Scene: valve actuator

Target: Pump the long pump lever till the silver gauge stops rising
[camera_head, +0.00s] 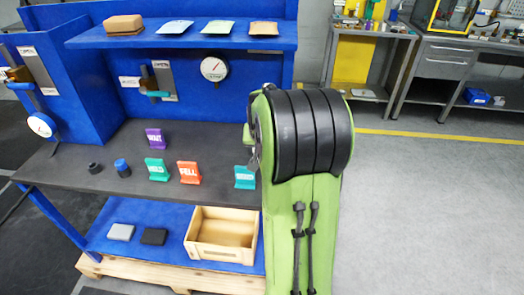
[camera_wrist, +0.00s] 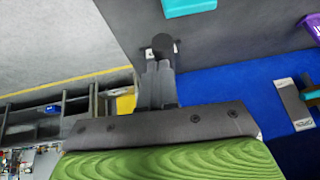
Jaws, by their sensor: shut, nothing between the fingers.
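In the wrist view my gripper (camera_wrist: 160,75) is shut, its grey fingers pressed together. A dark round-ended part (camera_wrist: 163,46) shows right at the fingertips, over the grey bench top; I cannot tell whether it is the long pump lever or whether the fingers touch it. In the head view my arm hides the gripper and the bench's right end. Another white-faced gauge (camera_head: 41,125) is at the far left. I cannot tell which is the silver one.
The blue bench has a grey top (camera_head: 100,150) with purple, green, orange and teal label stands. A teal-handled lever (camera_head: 156,93) and a blue-handled lever (camera_head: 22,86) are on wall plates. A wooden crate (camera_head: 222,252) is below. The floor at right is clear.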

